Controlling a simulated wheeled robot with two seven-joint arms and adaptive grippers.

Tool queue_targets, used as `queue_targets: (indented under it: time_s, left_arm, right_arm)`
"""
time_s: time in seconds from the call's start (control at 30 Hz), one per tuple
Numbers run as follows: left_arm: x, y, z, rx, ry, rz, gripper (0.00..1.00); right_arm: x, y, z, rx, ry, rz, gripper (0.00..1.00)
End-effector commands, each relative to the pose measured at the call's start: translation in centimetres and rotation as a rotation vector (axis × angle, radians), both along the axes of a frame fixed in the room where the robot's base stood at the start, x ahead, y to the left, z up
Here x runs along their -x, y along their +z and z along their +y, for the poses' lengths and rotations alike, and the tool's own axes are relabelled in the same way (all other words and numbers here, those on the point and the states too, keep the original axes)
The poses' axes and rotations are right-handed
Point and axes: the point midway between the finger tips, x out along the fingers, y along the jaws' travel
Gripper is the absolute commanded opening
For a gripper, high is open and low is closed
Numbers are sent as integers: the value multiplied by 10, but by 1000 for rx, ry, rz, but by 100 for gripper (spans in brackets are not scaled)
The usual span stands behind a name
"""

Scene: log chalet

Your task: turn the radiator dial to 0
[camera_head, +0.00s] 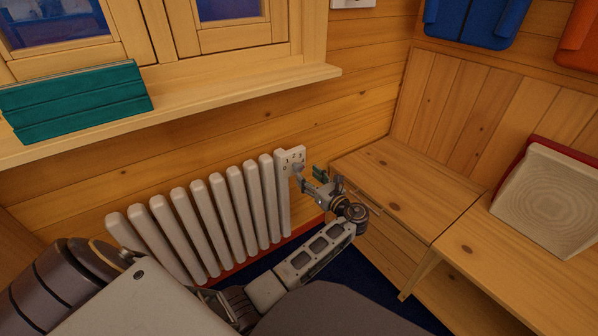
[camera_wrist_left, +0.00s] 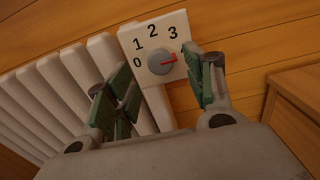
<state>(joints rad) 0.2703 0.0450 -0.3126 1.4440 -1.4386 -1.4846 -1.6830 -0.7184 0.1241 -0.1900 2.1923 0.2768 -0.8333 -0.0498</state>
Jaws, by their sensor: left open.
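The radiator dial (camera_wrist_left: 160,64) is a round grey knob on a white plate (camera_wrist_left: 128,38) marked 0, 1, 2 and 3. Its red pointer points right and slightly up, below the 3 and away from the 0. In the head view the plate (camera_head: 283,155) sits at the right end of the white radiator (camera_head: 211,210). My left gripper (camera_head: 309,174) is open in front of the plate, with its green-padded fingers on either side of the dial in the left wrist view. I cannot tell whether they touch it. The right finger covers the plate's right part. My right gripper is not in view.
A wooden bench (camera_head: 405,190) stands right of the radiator, close to my left arm. A windowsill (camera_head: 220,103) with a teal slatted object (camera_head: 75,103) runs above the radiator. A cream box-like object (camera_head: 545,198) sits at the right.

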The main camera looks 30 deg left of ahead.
Motion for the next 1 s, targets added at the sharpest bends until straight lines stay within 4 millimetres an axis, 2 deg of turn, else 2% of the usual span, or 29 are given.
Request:
queue_targets:
  time_s: [0.2,0.5,0.7,1.0]
  left_arm:
    - [-11,-1,26,-2,1,-1,53]
    - [-22,-1,53,-1,0,0,53]
    - [-26,0,61,1,-1,0,53]
    - [-26,0,62,1,-1,0,53]
  right_arm:
    - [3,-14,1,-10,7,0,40]
    - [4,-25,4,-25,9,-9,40]
    - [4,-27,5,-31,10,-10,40]
    - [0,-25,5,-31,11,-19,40]
